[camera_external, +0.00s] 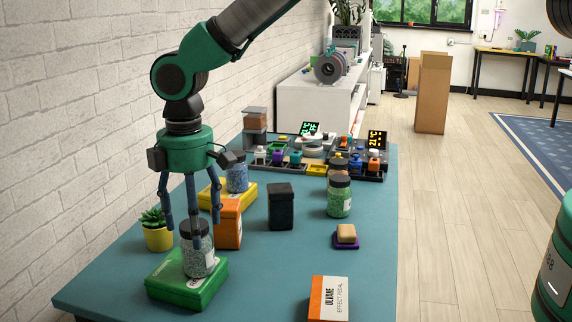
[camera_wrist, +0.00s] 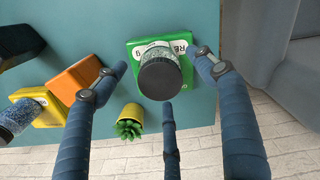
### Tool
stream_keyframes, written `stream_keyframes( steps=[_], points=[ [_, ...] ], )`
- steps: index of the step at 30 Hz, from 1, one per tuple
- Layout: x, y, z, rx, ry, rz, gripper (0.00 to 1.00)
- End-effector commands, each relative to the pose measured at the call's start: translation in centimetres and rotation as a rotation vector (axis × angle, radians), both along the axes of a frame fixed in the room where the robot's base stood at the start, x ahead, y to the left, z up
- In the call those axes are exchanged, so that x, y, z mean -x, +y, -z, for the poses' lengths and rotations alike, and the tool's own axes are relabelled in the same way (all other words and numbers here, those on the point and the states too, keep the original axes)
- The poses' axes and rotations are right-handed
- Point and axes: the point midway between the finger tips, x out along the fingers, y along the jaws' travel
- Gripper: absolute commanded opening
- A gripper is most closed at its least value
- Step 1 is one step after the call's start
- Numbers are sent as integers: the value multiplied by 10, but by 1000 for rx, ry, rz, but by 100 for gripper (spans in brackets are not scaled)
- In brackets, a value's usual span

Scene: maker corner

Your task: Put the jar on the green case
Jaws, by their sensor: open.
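A jar (camera_external: 199,252) with a dark lid and pale speckled contents stands upright on the green case (camera_external: 178,287) at the table's front left. In the wrist view the jar's dark lid (camera_wrist: 160,78) covers part of the green case (camera_wrist: 138,46). My gripper (camera_external: 192,226) is above the case with its fingers spread around the jar's upper part. In the wrist view my gripper's (camera_wrist: 163,75) fingertips stand apart from the jar, with gaps visible.
An orange box (camera_external: 228,228), a potted plant (camera_external: 157,238) and a black box (camera_external: 281,207) stand close by. A blue-filled jar (camera_external: 237,178) is on a yellow case (camera_external: 212,199). A green-filled jar (camera_external: 339,200) stands farther right.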

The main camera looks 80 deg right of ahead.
Motion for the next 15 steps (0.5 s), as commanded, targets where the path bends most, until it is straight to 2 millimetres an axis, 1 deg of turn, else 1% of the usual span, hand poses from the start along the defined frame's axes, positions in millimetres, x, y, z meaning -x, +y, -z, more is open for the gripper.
stream_keyframes(
  steps=[1,6,10,15],
  points=[
    [-1,0,-11,0,-2,0,71],
    [0,0,-36,0,-2,0,71],
    [0,0,-48,0,-1,0,71],
    [0,0,-55,0,0,0,71]
  ],
)
